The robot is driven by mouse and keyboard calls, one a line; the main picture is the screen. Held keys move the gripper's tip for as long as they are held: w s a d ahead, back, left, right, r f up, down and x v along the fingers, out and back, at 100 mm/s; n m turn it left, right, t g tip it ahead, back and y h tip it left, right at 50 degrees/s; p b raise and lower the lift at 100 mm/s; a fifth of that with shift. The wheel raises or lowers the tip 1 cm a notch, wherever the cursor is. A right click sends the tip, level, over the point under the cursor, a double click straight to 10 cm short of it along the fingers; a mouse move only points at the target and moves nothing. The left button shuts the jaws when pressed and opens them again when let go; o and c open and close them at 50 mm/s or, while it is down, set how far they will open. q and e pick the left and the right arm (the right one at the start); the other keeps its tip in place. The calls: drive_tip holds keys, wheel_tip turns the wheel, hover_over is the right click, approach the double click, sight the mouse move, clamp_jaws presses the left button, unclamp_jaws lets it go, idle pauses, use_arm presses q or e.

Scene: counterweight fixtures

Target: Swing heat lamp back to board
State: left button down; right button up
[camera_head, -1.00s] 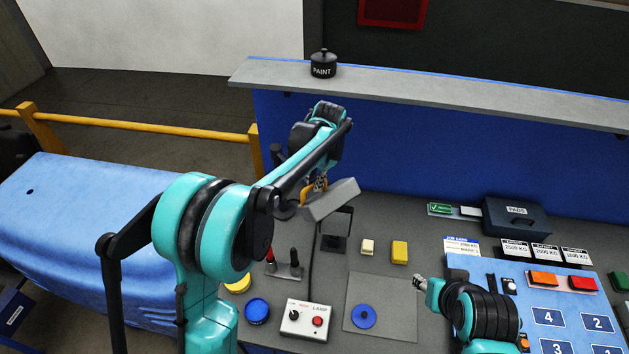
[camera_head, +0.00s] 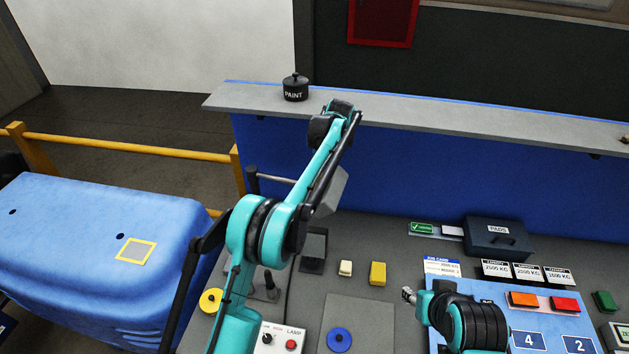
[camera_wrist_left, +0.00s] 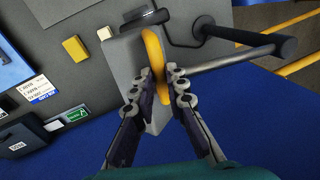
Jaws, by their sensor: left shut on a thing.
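The heat lamp has a grey box-shaped head (camera_head: 333,190), partly hidden behind my left arm in the head view. In the left wrist view the lamp head (camera_wrist_left: 125,65) carries a yellow handle (camera_wrist_left: 152,48). My left gripper (camera_wrist_left: 157,78) is shut on this handle; the arm hides the gripper in the head view. A grey lamp rod (camera_wrist_left: 225,58) runs from the head toward a black post. The lamp head is held above the rear of the bench. My right gripper (camera_head: 408,296) is beside the blue numbered board (camera_head: 480,335); its finger opening is too small to judge.
The lamp control box (camera_head: 283,340) and a grey square plate (camera_head: 375,315) with a blue disc (camera_head: 339,340) lie in front. Yellow (camera_head: 378,273) and cream blocks (camera_head: 345,268) stand behind the plate. A shelf (camera_head: 420,130) with a paint pot (camera_head: 296,88) runs along the back.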

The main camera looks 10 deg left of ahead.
use_arm(q)
drive_tip(key=shift+w+d+r+p, duration=0.15)
drive_tip(key=shift+w+d+p, duration=0.1)
drive_tip(key=shift+w+p, duration=0.15)
drive_tip(key=shift+w+d+n+p, duration=0.1)
drive_tip(key=shift+w+n+p, duration=0.3)
drive_tip(key=shift+w+p, duration=0.25)
drive_tip(key=shift+w+d+n+p, duration=0.15)
drive_tip(key=shift+w+p, duration=0.25)
drive_tip(key=shift+p, duration=0.25)
drive_tip(key=shift+w+d+n+p, duration=0.15)
drive_tip(key=shift+w+p, duration=0.25)
drive_tip(key=shift+p, duration=0.2)
drive_tip(key=shift+w+p, duration=0.2)
drive_tip(key=shift+p, duration=0.15)
drive_tip(key=shift+a, duration=0.1)
drive_tip(key=shift+w, duration=0.1)
drive_tip(key=c, duration=1.5)
unclamp_jaws()
drive_tip(key=shift+c, duration=0.2)
drive_tip(key=shift+w, duration=0.15)
